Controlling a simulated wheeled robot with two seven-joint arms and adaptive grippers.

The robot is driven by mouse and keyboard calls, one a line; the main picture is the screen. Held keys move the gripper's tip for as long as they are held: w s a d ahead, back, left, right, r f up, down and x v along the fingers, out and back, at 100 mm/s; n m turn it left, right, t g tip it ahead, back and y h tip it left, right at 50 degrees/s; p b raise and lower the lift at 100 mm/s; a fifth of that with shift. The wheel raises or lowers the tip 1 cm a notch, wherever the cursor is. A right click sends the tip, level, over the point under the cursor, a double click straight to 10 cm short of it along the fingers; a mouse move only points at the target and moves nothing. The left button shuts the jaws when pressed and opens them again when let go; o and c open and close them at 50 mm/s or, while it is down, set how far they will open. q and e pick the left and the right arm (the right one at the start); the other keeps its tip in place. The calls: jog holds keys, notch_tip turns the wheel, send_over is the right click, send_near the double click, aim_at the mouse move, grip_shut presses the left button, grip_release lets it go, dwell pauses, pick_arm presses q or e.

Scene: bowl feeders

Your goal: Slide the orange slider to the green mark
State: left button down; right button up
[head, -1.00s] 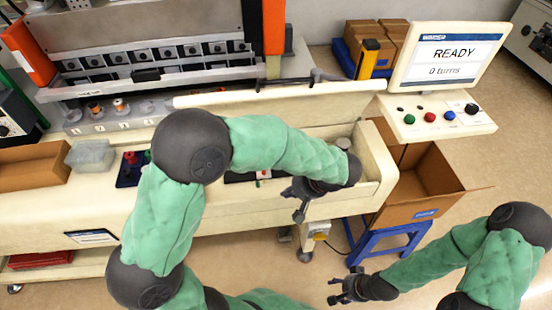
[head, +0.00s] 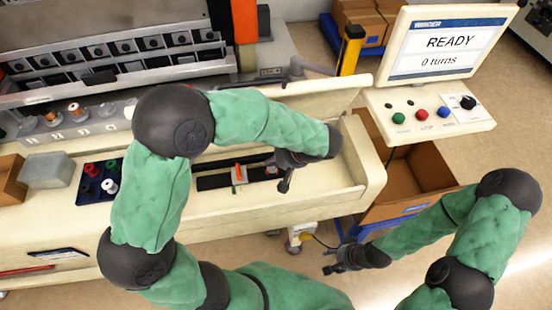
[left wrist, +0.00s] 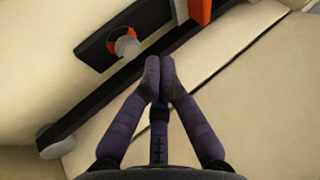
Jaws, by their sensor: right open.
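The orange slider (head: 239,174) sits across a dark rail (head: 212,182) in the cream tray of the machine. It also shows in part at the top edge of the left wrist view (left wrist: 200,10). A tiny greenish spot (head: 234,188) shows at its near end; I cannot tell whether it is the green mark. My right gripper (head: 328,270) is open and empty, low in front of the bench.
A pale knob with an orange ring (left wrist: 126,46) stands on a dark plate by the rail. A spool tray (head: 100,180) is at the left. The READY screen (head: 436,45) and button panel (head: 430,112) are at the right, above a cardboard box (head: 420,170).

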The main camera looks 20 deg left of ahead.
aim_at(244, 169)
pick_arm(q)
jog(key=b+x, duration=0.1)
jog(key=x, duration=0.4)
jog(key=shift+f, duration=0.1)
jog(key=a, duration=0.1)
jog(key=s+a, duration=0.1)
jog(key=shift+s+a, duration=0.3)
jog(key=shift+a, duration=0.1)
jog(key=shift+s+a, duration=0.2)
jog(key=shift+a, duration=0.15)
jog(key=shift+b, duration=0.3)
